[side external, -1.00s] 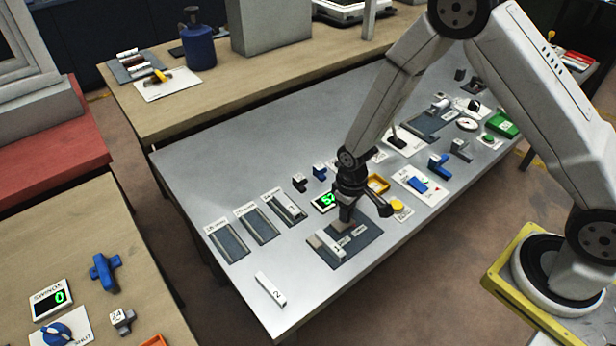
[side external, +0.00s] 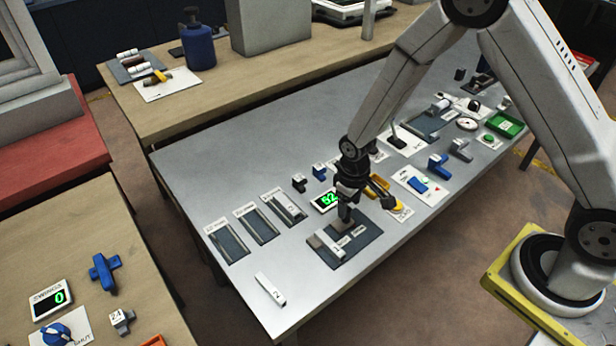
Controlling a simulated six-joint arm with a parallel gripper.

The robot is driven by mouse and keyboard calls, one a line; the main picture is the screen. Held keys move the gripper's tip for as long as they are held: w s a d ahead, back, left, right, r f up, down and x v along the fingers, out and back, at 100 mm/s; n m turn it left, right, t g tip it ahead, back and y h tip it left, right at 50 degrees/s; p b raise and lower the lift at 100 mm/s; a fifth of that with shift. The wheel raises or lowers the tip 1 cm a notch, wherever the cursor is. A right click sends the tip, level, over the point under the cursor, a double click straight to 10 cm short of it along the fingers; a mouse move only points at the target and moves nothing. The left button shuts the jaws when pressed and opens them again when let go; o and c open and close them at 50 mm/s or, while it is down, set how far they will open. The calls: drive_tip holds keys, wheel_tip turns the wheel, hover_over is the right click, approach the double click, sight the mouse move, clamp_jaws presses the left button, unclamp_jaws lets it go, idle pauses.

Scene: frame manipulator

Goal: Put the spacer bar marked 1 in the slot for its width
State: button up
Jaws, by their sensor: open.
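A pale bar that seems marked 1 (side external: 331,247) lies on a dark plate (side external: 365,239) with grey blocks, near the front of the grey table. My gripper (side external: 346,219) points down over the back of this plate, behind the bar, open. Its fingertips are small, and I cannot tell whether they touch a block there. Three labelled slots stand in a row to the left: a left slot (side external: 229,244), a middle slot (side external: 257,227) and a right slot (side external: 278,204). The right slot holds a light grey bar (side external: 291,206); the other two look empty. Slot labels are too small to read.
A white bar marked 2 (side external: 270,289) lies at the table's front left. Small black and blue parts (side external: 319,171), an orange tray and a yellow button crowd the right.

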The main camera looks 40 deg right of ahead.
drive_tip(key=shift+r, duration=2.7)
drive_tip(key=shift+s+d+r, duration=0.1)
drive_tip(key=shift+r, duration=0.1)
drive_tip(key=shift+s+d+r, duration=0.1)
drive_tip(key=shift+r, duration=0.1)
drive_tip(key=s+d+r+m+t, duration=0.2)
drive_tip(key=s+d+r, duration=0.2)
drive_tip(key=s+r, duration=0.5)
drive_tip(key=shift+s+r+t, duration=0.3)
drive_tip(key=shift+s+r, duration=0.05)
drive_tip(key=shift+s, duration=0.4)
drive_tip(key=shift+o, duration=0.2)
